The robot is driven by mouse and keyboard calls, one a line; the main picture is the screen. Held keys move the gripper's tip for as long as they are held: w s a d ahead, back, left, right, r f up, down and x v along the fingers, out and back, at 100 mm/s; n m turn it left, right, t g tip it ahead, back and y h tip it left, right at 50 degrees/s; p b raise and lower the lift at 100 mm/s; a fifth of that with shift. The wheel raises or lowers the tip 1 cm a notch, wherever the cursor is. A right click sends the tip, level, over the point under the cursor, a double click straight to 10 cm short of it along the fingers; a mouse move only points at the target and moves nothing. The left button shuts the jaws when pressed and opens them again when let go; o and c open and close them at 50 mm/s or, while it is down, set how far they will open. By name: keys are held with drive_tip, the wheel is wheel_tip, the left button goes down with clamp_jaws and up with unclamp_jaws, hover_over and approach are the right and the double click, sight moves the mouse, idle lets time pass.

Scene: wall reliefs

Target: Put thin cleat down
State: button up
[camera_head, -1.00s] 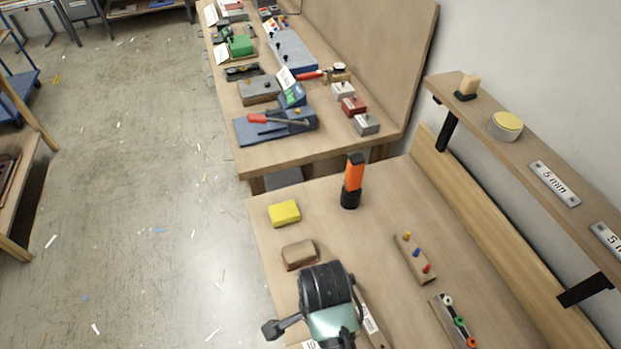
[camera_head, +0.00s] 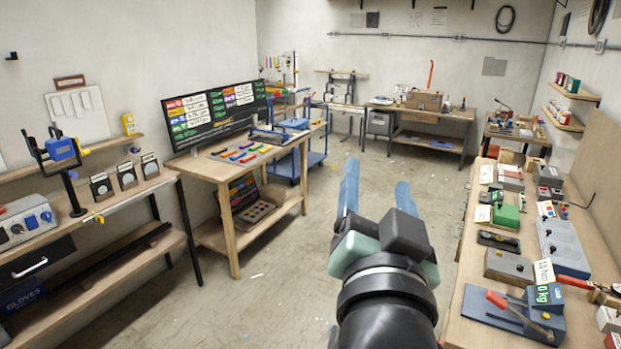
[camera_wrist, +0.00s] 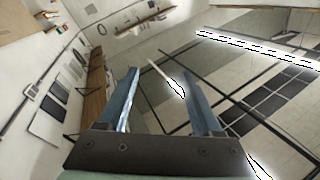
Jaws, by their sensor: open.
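My gripper (camera_head: 377,178) is raised in the middle of the head view, with its two blue fingers pointing up and spread apart. In the wrist view my gripper (camera_wrist: 160,74) shows open, with nothing held between the fingers; ceiling and walls show behind them. I cannot pick out a thin cleat in either view now.
At right a long workbench (camera_head: 467,310) carries several tools and blocks, including a blue press with a red handle (camera_head: 515,312). At left-centre a wooden table (camera_head: 215,170) holds several coloured bars before a black label board (camera_head: 215,115). Open floor (camera_head: 290,285) lies between.

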drive_tip(key=s+a+r+n+t+y, duration=0.1)
drive_tip(key=s+a+r+n+t, duration=0.2)
drive_tip(key=r, duration=0.6)
drive_tip(key=s+a+r+n+t+y, duration=0.2)
drive_tip(key=s+a+r+n+t, duration=0.2)
drive_tip(key=s+r, duration=0.4)
wheel_tip(320, 180, up, 2)
drive_tip(key=shift+a+t, duration=0.5)
drive_tip(key=shift+a, duration=0.3)
